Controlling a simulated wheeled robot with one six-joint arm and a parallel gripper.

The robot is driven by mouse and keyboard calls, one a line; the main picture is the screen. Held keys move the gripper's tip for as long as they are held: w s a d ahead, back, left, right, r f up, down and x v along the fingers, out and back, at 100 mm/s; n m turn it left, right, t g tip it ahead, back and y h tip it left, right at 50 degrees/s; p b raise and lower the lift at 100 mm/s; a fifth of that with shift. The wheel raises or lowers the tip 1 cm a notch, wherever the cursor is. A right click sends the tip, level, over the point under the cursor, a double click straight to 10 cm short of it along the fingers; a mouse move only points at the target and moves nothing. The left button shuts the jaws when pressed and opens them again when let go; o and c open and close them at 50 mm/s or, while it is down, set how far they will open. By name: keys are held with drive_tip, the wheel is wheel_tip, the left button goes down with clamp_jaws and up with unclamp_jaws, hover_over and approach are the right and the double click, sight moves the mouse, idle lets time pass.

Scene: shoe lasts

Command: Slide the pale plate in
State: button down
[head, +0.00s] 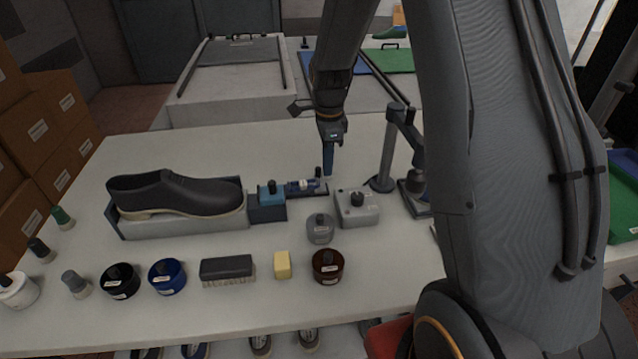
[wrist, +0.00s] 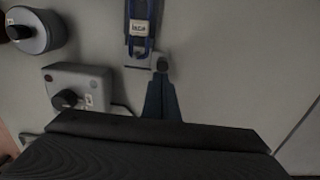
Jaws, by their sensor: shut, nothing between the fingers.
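A pale plate (wrist: 142,60) with a small dark knob sits at the end of a narrow dark blue fixture (wrist: 140,20) with a white label, in the wrist view. In the head view the same fixture (head: 305,189) lies to the right of a blue block, with the dark knob (head: 318,172) at its right end. My gripper (head: 328,172) is shut and empty, pointing down just right of the knob. In the wrist view its fingertips (wrist: 158,78) appear right at the knob; I cannot tell whether they touch it.
A dark shoe (head: 175,190) on a grey stand is at left. A grey box with a black knob (head: 358,207) and a grey tin (head: 320,229) stand close to my gripper. A post lamp (head: 388,150) is at right. The table behind the fixture is clear.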

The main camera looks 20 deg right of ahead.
drive_tip(key=shift+w+a, duration=0.15)
drive_tip(key=shift+a, duration=0.65)
idle(0.5)
drive_tip(key=shift+d+p, duration=0.35)
drive_tip(key=shift+d, duration=0.1)
idle(0.3)
wheel_tip(320, 180, up, 8)
drive_tip(key=p, duration=0.5)
idle(0.3)
drive_tip(key=s+a+n+b, duration=0.1)
drive_tip(key=s+n+b, duration=0.1)
drive_tip(key=s+n, duration=0.7)
drive_tip(key=s+a+n+t+b, duration=0.1)
drive_tip(key=s+n+b, duration=0.2)
drive_tip(key=s+n, duration=0.7)
drive_tip(key=s, duration=0.3)
drive_tip(key=shift+s+a+n, duration=0.2)
drive_tip(key=shift+a+n, duration=0.05)
drive_tip(key=shift+n, duration=0.05)
